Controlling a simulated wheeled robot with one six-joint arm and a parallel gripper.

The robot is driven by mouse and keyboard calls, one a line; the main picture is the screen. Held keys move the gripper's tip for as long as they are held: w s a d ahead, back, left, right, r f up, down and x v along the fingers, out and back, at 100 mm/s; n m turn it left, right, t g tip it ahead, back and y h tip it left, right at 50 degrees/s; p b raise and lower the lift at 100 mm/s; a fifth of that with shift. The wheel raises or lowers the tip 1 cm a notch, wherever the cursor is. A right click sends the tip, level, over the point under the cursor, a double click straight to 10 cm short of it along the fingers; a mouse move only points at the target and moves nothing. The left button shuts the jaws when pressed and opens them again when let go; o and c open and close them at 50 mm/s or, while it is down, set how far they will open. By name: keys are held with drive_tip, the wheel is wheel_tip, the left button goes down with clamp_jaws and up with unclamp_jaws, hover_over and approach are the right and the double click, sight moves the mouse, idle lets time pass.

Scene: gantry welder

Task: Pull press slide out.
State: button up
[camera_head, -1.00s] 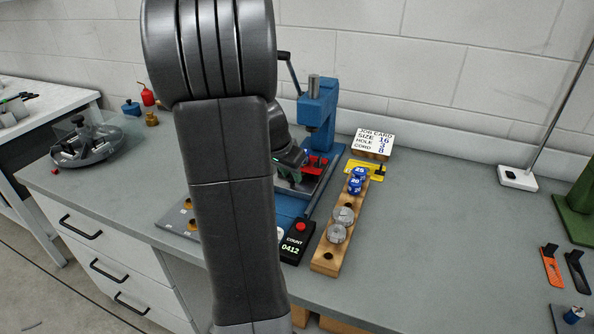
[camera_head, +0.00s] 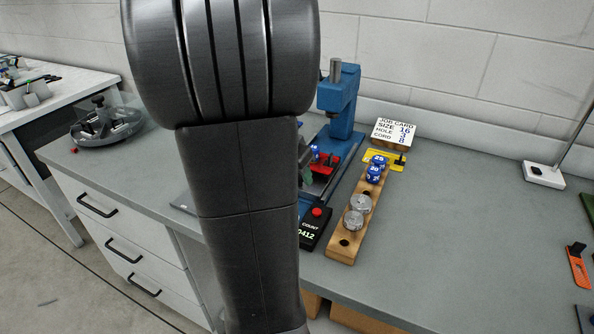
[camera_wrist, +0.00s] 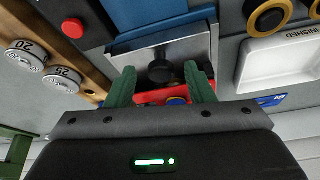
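The blue press (camera_head: 338,98) stands on the bench, partly behind my arm in the head view. Its slide carries a red fixture (camera_head: 326,165); in the wrist view this fixture (camera_wrist: 150,96) sits beyond a silver slide plate (camera_wrist: 192,50) with a black knob (camera_wrist: 161,71). My gripper (camera_wrist: 161,80) is open, its two green fingers on either side of the knob with gaps showing. Whether the fingers touch the plate is unclear. In the head view my arm hides most of the gripper and the slide's front.
A wooden block (camera_head: 345,248) with round dies stands right of the press, beside a black counter box (camera_head: 313,232) with a red button. A job card (camera_head: 394,131) stands behind. A white finished tray (camera_wrist: 280,65) shows in the wrist view. The bench right is mostly clear.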

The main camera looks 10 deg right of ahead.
drive_tip(key=p+v, duration=0.1)
drive_tip(key=v, duration=1.2)
drive_tip(key=shift+r, duration=0.3)
drive_tip(key=shift+s+a, duration=0.1)
drive_tip(key=shift+a, duration=0.05)
drive_tip(key=b+x, duration=0.1)
drive_tip(key=x, duration=1.2)
drive_tip(key=shift+d+f, duration=0.2)
drive_tip(key=shift+w+d+f+p, duration=0.1)
drive_tip(key=shift+w+d+p, duration=0.3)
drive_tip(key=shift+w, duration=0.45)
